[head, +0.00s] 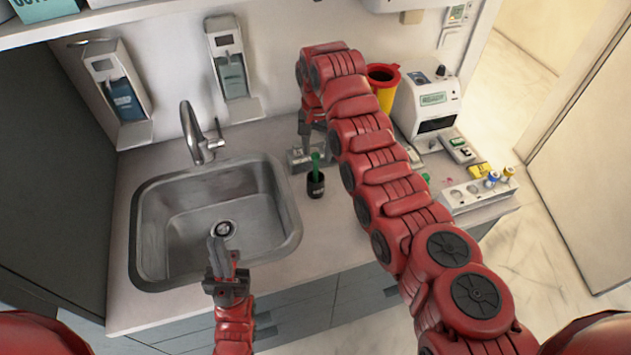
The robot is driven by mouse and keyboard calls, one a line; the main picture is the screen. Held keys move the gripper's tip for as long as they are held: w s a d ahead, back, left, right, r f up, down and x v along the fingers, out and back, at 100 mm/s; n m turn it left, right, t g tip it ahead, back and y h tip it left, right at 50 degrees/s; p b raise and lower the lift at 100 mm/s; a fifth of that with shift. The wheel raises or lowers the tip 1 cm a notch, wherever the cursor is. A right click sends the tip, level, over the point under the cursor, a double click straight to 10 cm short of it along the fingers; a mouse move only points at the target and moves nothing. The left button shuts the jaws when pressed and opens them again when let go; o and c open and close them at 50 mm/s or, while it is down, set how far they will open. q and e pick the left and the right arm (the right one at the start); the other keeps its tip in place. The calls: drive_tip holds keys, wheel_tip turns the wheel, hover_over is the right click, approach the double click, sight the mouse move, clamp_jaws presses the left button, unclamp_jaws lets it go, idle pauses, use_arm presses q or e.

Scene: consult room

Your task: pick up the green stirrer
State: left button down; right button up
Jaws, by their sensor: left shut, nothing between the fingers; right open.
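The green stirrer (316,163) stands upright in a small black cup (316,186) on the counter, just right of the sink. Only its upper part shows above the cup rim. My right gripper (303,142) points down behind the cup, over a grey metal holder, at the far side of the counter. It is open, and its fingertips are small and partly hidden by the arm. My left gripper (217,248) is shut and empty over the front part of the sink, left of the cup and apart from it.
The steel sink (150,215) fills the left of the counter. A grey metal holder (297,160) stands behind the cup. A yellow bin with a red rim (384,85), a white device (430,103) and a white tray (470,196) stand to the right. A tap (195,135) rises behind the sink.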

sight(316, 166)
wheel_tip(316, 166, down, 2)
drive_tip(key=shift+w+f+p, duration=0.15)
drive_tip(key=shift+p, duration=0.4)
drive_tip(key=shift+w+a+f+b, duration=0.15)
drive_tip(key=shift+f+b, duration=0.05)
drive_tip(key=shift+f, duration=1.15)
drive_tip(key=shift+w+a+f+b, duration=0.1)
drive_tip(key=shift+f+b, duration=0.1)
drive_tip(key=shift+f, duration=1.15)
drive_tip(key=shift+r, duration=0.1)
clamp_jaws()
